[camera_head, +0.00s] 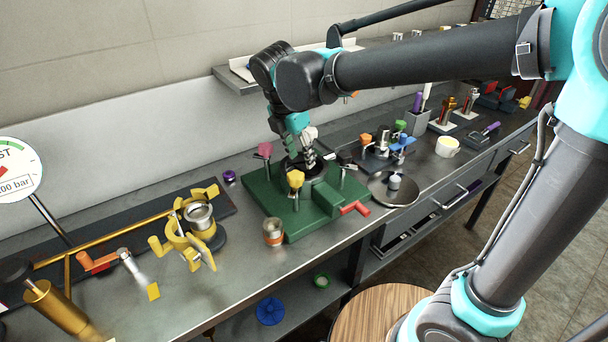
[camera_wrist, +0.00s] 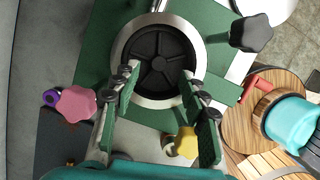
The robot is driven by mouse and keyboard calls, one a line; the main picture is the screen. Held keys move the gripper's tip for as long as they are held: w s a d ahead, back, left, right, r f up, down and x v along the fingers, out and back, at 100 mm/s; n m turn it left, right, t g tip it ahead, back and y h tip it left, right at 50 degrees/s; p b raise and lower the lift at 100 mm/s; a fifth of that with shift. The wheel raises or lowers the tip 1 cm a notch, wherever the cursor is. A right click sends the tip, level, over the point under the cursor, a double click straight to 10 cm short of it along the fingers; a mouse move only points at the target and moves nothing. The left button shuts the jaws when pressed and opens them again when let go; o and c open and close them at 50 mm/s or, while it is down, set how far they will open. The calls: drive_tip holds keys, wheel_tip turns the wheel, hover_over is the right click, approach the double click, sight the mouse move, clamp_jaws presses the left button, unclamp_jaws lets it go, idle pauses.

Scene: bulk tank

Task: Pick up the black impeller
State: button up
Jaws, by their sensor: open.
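The black impeller (camera_wrist: 160,60) is a dark disc with radial vanes. In the wrist view it sits inside a pale metal ring (camera_wrist: 120,50) on a green fixture (camera_wrist: 95,60), which also shows in the head view (camera_head: 265,197). My gripper (camera_wrist: 160,84) is open and empty. Its two fingers are apart, one on each side of the impeller's near part in the picture. In the head view my gripper (camera_head: 308,155) is over the fixture and largely hides the impeller. I cannot tell the exact height gap.
Knobs stand around the ring: pink (camera_wrist: 76,104), yellow (camera_wrist: 187,143) and black (camera_wrist: 251,33). A red handle (camera_head: 354,208) lies at the fixture's front. A round metal dish (camera_head: 405,196) is to its right. Yellow clamp parts (camera_head: 180,240) stand to its left.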

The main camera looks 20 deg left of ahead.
sight(304, 168)
drive_tip(key=x, duration=0.4)
drive_tip(key=shift+w+f, duration=0.1)
drive_tip(key=shift+f, duration=0.05)
clamp_jaws()
